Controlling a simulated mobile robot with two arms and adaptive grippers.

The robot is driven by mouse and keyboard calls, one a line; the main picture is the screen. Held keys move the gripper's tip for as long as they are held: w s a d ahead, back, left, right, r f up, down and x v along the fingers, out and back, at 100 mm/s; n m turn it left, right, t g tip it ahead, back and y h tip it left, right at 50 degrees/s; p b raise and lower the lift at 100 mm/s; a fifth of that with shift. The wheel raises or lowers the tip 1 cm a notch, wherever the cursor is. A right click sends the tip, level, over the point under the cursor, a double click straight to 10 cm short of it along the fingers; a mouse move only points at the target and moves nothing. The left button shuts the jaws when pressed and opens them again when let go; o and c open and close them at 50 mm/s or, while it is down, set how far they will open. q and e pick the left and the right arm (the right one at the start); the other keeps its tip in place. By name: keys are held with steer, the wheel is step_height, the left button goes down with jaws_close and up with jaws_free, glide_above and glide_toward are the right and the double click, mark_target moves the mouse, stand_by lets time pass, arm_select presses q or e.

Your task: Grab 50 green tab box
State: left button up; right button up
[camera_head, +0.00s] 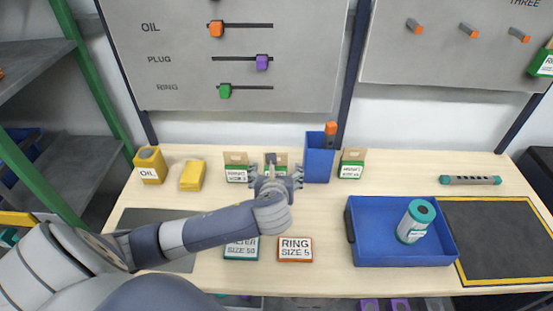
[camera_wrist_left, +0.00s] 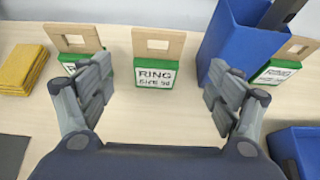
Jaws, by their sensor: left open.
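Several green boxes with cardboard hanging tabs stand in a row at the back of the table. The middle green tab box (camera_wrist_left: 155,74) reads RING, with a size line that looks like 50. In the head view this box (camera_head: 282,156) is mostly hidden behind my left gripper (camera_head: 276,176). My left gripper (camera_wrist_left: 160,92) is open and empty, its fingers apart on either side of the middle box and nearer to the camera. Another green tab box (camera_head: 236,174) stands to its left, and one (camera_head: 351,170) stands right of the blue bin. My right gripper is not in view.
A tall blue bin (camera_head: 319,164) stands close right of the middle box. A RING SIZE 5 box (camera_head: 295,250) lies in front. A blue tray (camera_head: 375,245) holds a cylinder (camera_head: 414,222).

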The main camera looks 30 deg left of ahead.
mark_target(276, 168)
arm_select(q)
steer(key=x, duration=0.4)
steer(key=shift+r, duration=0.15)
steer(key=x, duration=0.1)
steer(key=p+x, duration=0.1)
steer(key=x, duration=0.3)
steer(key=shift+w+a+r+p, duration=0.1)
steer(key=shift+a+r+p, duration=0.1)
steer(key=shift+a+p, duration=0.15)
steer(key=shift+w+f, duration=0.15)
steer(key=shift+c, duration=0.5)
steer(key=c, duration=0.9)
steer(key=shift+c, duration=0.8)
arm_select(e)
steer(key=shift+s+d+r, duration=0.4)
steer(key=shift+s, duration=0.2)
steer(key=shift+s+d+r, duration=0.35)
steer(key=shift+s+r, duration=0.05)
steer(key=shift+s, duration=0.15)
